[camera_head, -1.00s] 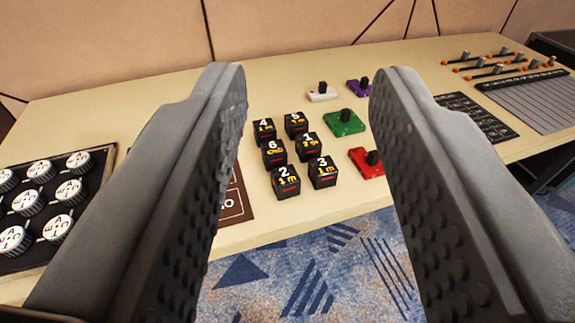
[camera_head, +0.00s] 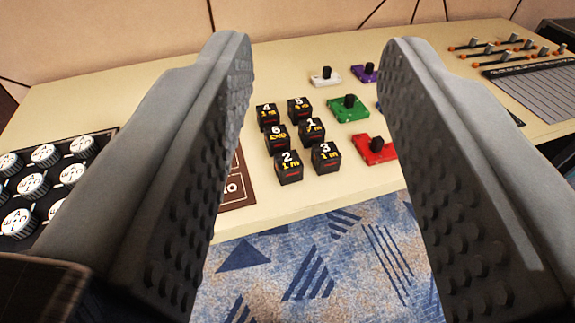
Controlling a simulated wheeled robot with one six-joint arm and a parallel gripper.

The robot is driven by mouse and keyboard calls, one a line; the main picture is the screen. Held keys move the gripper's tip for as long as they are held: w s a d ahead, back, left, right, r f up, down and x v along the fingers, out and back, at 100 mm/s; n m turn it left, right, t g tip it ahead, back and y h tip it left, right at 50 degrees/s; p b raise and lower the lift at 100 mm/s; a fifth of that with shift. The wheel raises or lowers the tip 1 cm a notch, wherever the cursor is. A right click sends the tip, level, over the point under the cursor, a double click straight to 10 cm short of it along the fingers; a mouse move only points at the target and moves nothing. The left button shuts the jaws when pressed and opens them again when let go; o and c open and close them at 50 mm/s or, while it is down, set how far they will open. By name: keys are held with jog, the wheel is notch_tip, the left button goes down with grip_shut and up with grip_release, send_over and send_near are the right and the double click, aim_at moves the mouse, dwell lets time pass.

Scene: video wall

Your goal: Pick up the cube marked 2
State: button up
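The cube marked 2 (camera_head: 288,168) is black with a white number and yellow and red marks. It sits on the cream table at the near left of a group of similar black cubes, close to the front edge. The cube marked 3 (camera_head: 326,158) is just right of it, and the cube marked 6 (camera_head: 277,137) is behind it. My gripper (camera_head: 312,55) is open and empty. Its two grey fingers frame the cubes from left and right, and none of the cubes is between the pads in contact.
Cubes 4 (camera_head: 268,116), 5 (camera_head: 299,107) and 1 (camera_head: 312,131) stand behind. Right are a red joystick block (camera_head: 376,150), a green one (camera_head: 349,107), a white one (camera_head: 326,77) and a purple one (camera_head: 366,73). A knob panel (camera_head: 45,185) lies left. Blue patterned carpet lies below the table's front edge.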

jog(key=o, duration=0.6)
jog(key=shift+w, duration=0.15)
jog(key=shift+c, duration=0.2)
jog(key=shift+o, duration=0.8)
jog(key=w+f+n+g, duration=0.1)
jog(key=w+f+g, duration=0.2)
jog(key=w, duration=0.4)
jog(key=w+f+n+g, duration=0.1)
jog(key=w+f+g, duration=0.2)
jog(key=w, duration=0.4)
jog(key=shift+w+a+f+g, duration=0.2)
jog(key=shift+a+g, duration=0.25)
jog(key=shift+g, duration=0.45)
jog(key=n+g, duration=0.2)
jog(key=g, duration=0.7)
send_over(289, 160)
notch_tip(289, 160, down, 10)
jog(key=shift+n+g, duration=0.3)
jog(key=f, duration=1.2)
jog(key=shift+a+f, duration=0.2)
jog(key=shift+f, duration=0.15)
jog(key=shift+d+f, duration=0.15)
jog(key=shift+f, duration=2.45)
